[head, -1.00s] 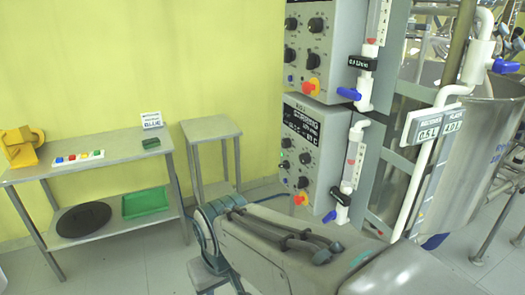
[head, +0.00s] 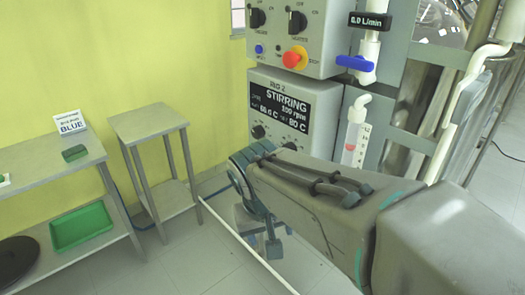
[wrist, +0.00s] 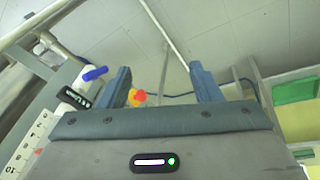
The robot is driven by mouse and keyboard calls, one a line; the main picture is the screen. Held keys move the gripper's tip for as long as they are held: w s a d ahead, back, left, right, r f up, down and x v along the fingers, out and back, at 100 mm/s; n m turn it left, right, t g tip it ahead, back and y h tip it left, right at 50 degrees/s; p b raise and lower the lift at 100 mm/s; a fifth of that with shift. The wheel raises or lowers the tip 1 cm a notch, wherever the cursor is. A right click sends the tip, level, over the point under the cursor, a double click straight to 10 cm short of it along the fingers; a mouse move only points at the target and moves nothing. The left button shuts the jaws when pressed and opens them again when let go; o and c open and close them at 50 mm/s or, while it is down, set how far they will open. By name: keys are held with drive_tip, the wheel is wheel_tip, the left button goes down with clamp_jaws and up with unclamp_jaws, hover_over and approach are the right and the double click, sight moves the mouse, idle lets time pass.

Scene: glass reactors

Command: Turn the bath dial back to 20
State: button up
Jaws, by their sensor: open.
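The grey control box marked RIG 2 (head: 270,82) hangs below a second control box. Its display (head: 281,103) reads STIRRING, 100 rpm, with about 60 C and 80 C below. Two black dials, the left one (head: 258,131) and the right one (head: 290,146), show under the display. My arm hides the box's lower part; I cannot tell which dial is the bath dial or read its setting. My gripper (wrist: 162,84) is open and empty in the wrist view, fingers wide apart.
The upper box (head: 285,30) has black knobs and a red stop button (head: 295,57). A blue valve handle (head: 355,63) sits beside it; glass and pipes stand right. A small table (head: 148,122) and a shelf with a green tray (head: 81,227) stand left.

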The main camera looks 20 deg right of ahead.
drive_tip(key=w+d+f+m+t+h+b, duration=0.1)
drive_tip(key=w+d+f+m+h+b, duration=0.15)
drive_tip(key=w+h+b, duration=0.35)
drive_tip(key=w+d+f+m+h+b, duration=0.15)
drive_tip(key=w+m+b, duration=0.25)
drive_tip(key=b, duration=0.4)
drive_tip(key=w+a+r+m+t+h+b, duration=0.25)
drive_tip(key=w+r+m+h+b, duration=0.4)
drive_tip(key=b, duration=0.65)
drive_tip(key=w+d+f+m+t+b, duration=0.1)
drive_tip(key=w+d+m, duration=0.1)
drive_tip(key=w+d, duration=0.4)
drive_tip(key=d, duration=0.5)
drive_tip(key=shift+w+d+f+b, duration=0.15)
drive_tip(key=shift+d+b, duration=0.15)
drive_tip(key=shift+d, duration=0.1)
drive_tip(key=c, duration=1)
